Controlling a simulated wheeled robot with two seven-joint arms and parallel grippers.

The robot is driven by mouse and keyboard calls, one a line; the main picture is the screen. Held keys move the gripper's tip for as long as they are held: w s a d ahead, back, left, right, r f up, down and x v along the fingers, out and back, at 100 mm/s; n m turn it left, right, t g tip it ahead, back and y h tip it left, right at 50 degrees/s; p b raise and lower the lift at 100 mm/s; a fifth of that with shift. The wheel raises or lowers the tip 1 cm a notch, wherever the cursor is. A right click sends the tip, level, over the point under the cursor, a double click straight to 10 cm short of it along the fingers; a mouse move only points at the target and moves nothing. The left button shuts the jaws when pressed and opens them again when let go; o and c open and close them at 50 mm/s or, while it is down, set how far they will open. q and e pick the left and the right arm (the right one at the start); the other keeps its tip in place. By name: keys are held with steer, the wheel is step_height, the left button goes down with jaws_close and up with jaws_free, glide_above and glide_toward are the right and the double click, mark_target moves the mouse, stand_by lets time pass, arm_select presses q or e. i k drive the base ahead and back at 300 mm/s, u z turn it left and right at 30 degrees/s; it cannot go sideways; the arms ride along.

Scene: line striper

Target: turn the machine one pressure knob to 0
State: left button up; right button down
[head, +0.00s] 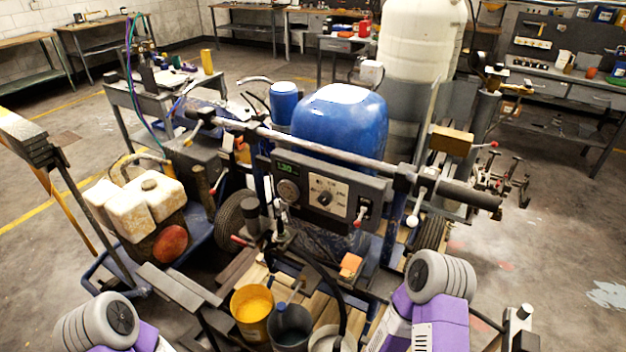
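The line striper stands in front of me, with a grey control panel (374,187) below its handlebar. A black pressure knob (324,199) sits at the middle of a pale dial plate (339,188) on that panel. The dial marks and the knob's pointer are too small to read surely. A round gauge (288,191) and a small green-lit display (286,169) are left of the knob. A switch with a red tip (362,211) is right of it. My purple and grey arm links show at the bottom left and bottom right. Neither gripper is in view.
The handlebar (300,142) crosses just above and in front of the panel. A blue tank (340,125) stands behind it. A yellow bucket (252,308) and a dark bucket (289,325) stand low in front. White jugs (150,200) are at left. Open floor lies at right.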

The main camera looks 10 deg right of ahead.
mark_target(325, 198)
steer(key=z, duration=2.3)
steer(key=k, duration=1.3)
steer(key=u, duration=2.15)
steer(key=i, duration=0.5)
steer(key=z, duration=0.1)
